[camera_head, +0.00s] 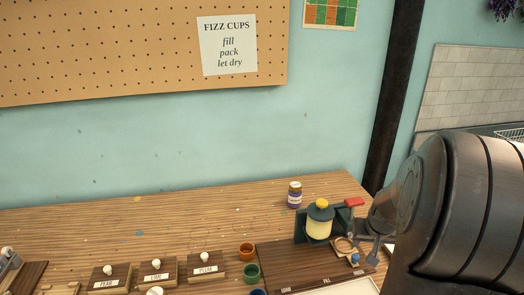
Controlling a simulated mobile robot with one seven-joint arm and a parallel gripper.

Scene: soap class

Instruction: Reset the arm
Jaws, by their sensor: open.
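My arm (455,215) fills the right side of the head view, large and dark grey, reaching in from the right edge. My gripper (363,250) is at its far left end, low over the right part of the table, next to the press-like device. Its grey fingers are apart and nothing shows held between them. The device (319,229) has a pale yellow jar-like body, a dark lid with a yellow knob and a red handle. I cannot tell whether the gripper touches it.
The wooden table (180,225) has clear room at its back middle. A purple-labelled jar (294,196) stands behind the device. Orange (246,252) and green (251,272) cups stand left of the dark board (275,265). Labelled wooden boxes (208,269) line the front.

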